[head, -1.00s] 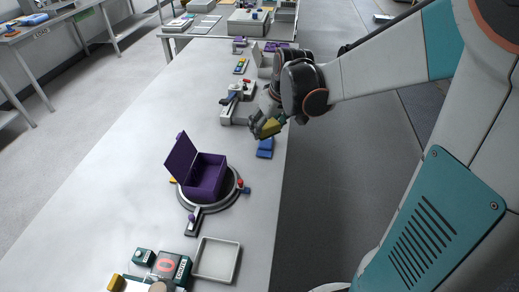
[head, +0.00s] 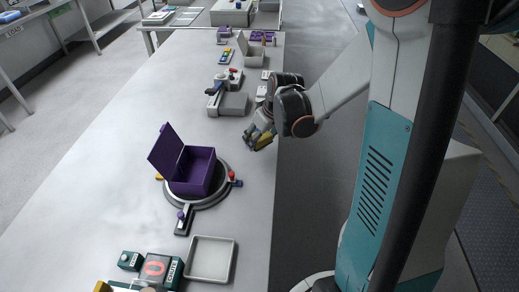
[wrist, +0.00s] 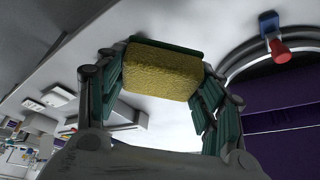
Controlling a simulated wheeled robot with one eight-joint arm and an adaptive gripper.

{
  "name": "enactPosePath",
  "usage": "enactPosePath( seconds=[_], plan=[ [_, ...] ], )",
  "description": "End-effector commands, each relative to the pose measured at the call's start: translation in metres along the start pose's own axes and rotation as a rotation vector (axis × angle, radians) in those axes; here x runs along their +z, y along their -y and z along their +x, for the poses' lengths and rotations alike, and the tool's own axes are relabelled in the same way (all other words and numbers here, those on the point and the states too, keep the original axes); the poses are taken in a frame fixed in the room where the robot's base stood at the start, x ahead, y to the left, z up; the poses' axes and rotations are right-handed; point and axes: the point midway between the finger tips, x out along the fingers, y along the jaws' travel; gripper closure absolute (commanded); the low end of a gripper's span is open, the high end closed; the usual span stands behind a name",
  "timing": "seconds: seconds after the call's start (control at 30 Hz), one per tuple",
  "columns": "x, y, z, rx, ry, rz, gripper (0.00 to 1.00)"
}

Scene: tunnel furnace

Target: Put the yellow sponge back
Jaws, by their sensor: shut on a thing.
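The yellow sponge (wrist: 162,72) is held between the green-padded fingers of my gripper (wrist: 165,85) in the wrist view. I cannot tell how high the sponge is above the tabletop.
An open purple box (head: 199,172) sits on a round turntable with a red knob (head: 231,176). A white fixture (head: 233,104) stands behind. An empty grey tray (head: 210,259) and a red-and-green device (head: 157,268) are at the front. The left part of the table is clear.

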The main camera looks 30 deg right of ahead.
Motion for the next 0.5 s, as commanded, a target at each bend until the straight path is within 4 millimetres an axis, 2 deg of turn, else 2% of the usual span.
enactPosePath(
  seconds=[0.17,0.4,0.5],
  plan=[
    [0.004,0.000,0.009,0.000,0.000,0.000,0.61],
    [0.017,0.000,0.041,0.000,0.000,0.000,0.61],
    [0.019,0.000,0.044,0.000,0.000,0.000,0.61]
  ],
)
